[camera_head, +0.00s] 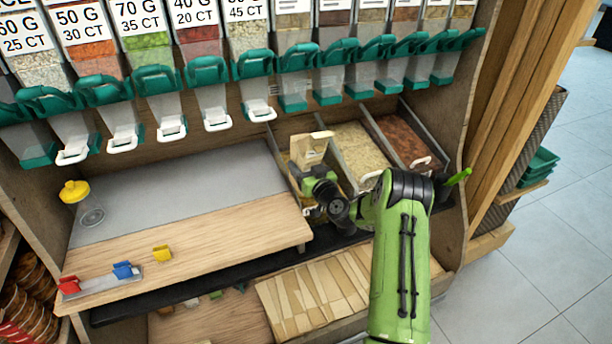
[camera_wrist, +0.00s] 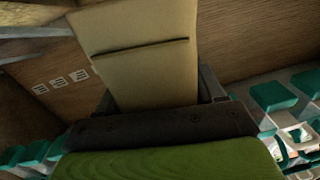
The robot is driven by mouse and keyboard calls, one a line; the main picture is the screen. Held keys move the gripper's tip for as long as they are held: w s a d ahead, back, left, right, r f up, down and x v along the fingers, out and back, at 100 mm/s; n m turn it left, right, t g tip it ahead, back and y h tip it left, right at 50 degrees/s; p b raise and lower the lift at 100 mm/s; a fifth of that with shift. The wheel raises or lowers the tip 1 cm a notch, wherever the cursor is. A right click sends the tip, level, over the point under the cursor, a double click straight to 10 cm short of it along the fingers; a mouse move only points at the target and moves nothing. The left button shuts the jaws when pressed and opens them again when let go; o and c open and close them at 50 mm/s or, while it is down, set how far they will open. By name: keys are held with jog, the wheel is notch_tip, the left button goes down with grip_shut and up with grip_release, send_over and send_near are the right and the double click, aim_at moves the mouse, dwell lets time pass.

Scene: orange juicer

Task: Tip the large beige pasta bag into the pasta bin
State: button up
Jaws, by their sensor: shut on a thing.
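A large beige bag (camera_head: 309,148) is in my gripper (camera_head: 316,174), which is shut on it. In the head view the bag is above the leftmost of three open bins and leans a little. The wrist view shows the beige bag (camera_wrist: 140,50) close up, with a dark line across it, between the fingers. My gripper and the bag hide most of the leftmost bin (camera_head: 283,158). The middle bin (camera_head: 360,150) holds pale pieces and the right bin (camera_head: 405,138) reddish ones. I cannot tell which is the pasta bin. No falling pasta is visible.
Dispensers with green handles (camera_head: 254,64) and white spouts hang above the bins. The wooden side panel (camera_head: 520,95) bounds the right. The grey surface behind the counter is mostly clear.

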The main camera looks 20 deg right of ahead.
jog(key=shift+a+n, duration=0.4)
jog(key=shift+n, duration=0.2)
jog(key=shift+s+f, duration=0.1)
jog(key=s, duration=0.7)
jog(key=shift+s+a, duration=0.2)
jog(key=shift+s, duration=0.2)
